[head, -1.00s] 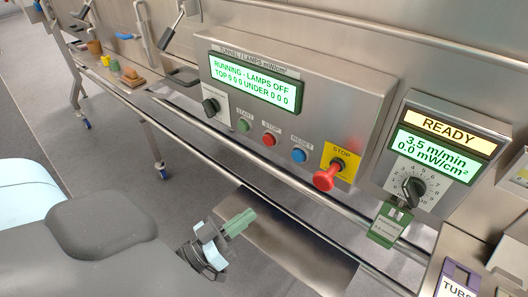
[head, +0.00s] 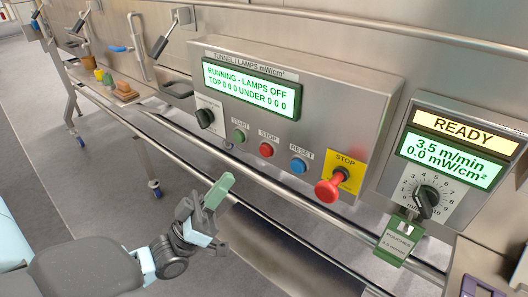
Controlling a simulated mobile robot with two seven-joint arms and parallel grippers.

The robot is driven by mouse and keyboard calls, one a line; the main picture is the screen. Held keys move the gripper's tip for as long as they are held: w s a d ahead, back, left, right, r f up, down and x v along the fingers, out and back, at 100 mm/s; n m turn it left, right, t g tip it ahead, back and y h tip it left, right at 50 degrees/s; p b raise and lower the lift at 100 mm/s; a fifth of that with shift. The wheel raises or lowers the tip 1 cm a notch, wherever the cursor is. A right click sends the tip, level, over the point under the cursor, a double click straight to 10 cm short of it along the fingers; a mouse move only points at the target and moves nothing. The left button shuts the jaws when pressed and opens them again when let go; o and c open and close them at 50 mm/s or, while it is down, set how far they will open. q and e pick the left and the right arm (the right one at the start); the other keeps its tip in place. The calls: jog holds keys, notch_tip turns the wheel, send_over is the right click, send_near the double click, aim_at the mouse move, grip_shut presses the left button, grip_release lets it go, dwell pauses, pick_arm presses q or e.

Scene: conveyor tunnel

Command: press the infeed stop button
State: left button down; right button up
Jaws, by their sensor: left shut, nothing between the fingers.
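The control panel (head: 320,122) is a steel box on the wall labelled for the tunnel lamps. Its screen (head: 252,88) reads "RUNNING - LAMPS OFF". Below it sit a black knob (head: 205,118), a green START button (head: 239,136), a red STOP button (head: 266,150) and a blue RESET button (head: 299,166). A large red mushroom button (head: 329,189) stands out from a yellow STOP plate (head: 347,171). No label reading "infeed" is legible. My left gripper (head: 220,190) is shut and empty, below and left of the red STOP button, apart from the panel. My right gripper is not in view.
A second box (head: 455,150) at right shows "READY" and 3.5 m/min above a dial (head: 427,202). A green tag (head: 399,240) hangs beneath it. A steel rail (head: 300,203) runs below the panel. A shelf with brushes (head: 124,92) is at far left.

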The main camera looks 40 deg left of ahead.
aim_at(266, 150)
pick_arm(q)
jog(key=w+b, duration=0.2)
jog(key=w, duration=0.6)
jog(key=shift+d+b, duration=0.35)
dwell(1.7)
jog(key=shift+w, duration=0.15)
jog(key=shift+w, duration=0.35)
